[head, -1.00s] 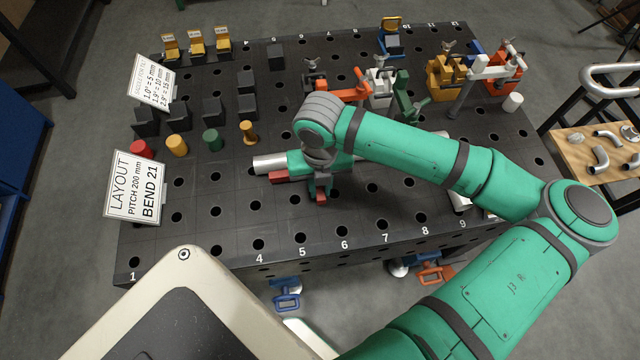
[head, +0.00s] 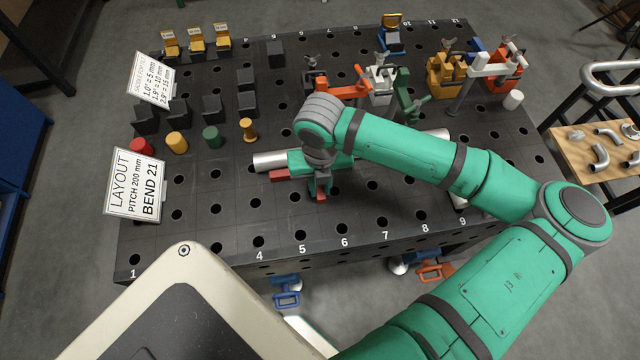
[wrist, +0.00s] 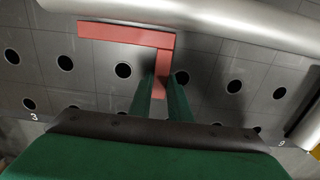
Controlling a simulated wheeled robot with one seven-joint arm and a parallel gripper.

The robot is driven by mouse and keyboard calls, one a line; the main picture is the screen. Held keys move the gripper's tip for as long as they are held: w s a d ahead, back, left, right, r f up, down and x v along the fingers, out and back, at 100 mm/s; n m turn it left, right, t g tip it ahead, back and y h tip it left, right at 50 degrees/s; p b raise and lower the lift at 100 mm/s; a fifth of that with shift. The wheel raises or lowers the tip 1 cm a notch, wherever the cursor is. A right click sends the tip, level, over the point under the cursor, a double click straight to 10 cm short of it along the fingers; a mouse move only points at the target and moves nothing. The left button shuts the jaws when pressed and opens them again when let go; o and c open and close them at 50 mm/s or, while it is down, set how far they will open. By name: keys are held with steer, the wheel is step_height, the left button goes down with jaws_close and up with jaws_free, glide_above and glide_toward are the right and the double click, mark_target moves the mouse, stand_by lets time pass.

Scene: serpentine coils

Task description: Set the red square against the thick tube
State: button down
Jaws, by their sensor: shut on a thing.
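The red square (wrist: 125,34) is a flat L-shaped piece. In the wrist view its long leg runs beside the thick tube (wrist: 235,22), with what looks like a narrow gap; I cannot tell whether they touch. Its short leg points back between the two green fingers of my gripper (wrist: 163,90), which is shut on it. In the head view the silver tube (head: 270,161) lies across the table, partly hidden by my arm. Red ends of the square (head: 281,175) show on its near side, below my gripper (head: 320,188).
The black table (head: 215,220) is full of round holes, and its front is clear. Clamps (head: 380,82) stand behind the tube. Coloured pegs (head: 211,137), black blocks (head: 212,108) and a layout sign (head: 134,185) are at left. Another silver piece (wrist: 305,128) shows at the wrist view's right edge.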

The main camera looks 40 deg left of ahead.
steer(key=shift+w+a, duration=0.25)
stand_by(0.6)
steer(key=c, duration=1.6)
jaws_free()
steer(key=shift+o, duration=0.2)
step_height(320, 180, up, 11)
steer(key=shift+w+d, duration=0.1)
